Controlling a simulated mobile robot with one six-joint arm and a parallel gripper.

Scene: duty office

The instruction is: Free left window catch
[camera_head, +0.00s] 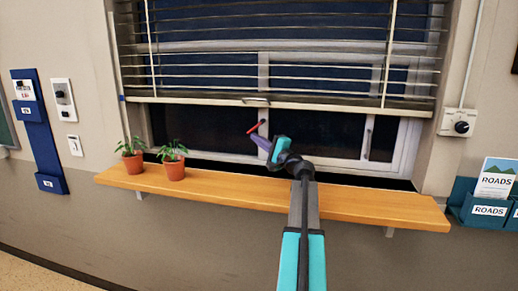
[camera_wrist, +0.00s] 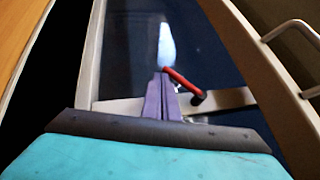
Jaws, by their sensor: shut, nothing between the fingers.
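The left window catch is a red lever (camera_head: 256,127) on the pale window frame, below the lowered blind. In the wrist view the red lever (camera_wrist: 183,83) slants from the fingertips to a dark pivot on the frame. My gripper (camera_head: 255,137) is at the window, just below the lever in the head view. Its purple fingers (camera_wrist: 160,80) are shut together with nothing between them. Their tips are right beside the lever's free end; I cannot tell whether they touch it. A grey handle (camera_head: 368,143) is on the right-hand sash.
A wooden sill (camera_head: 225,191) runs under the window, with two potted plants (camera_head: 133,155) (camera_head: 173,160) at its left. The blind's bottom rail (camera_head: 320,107) hangs just above the lever, with a metal handle (camera_head: 256,101). The sill's right part is clear.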

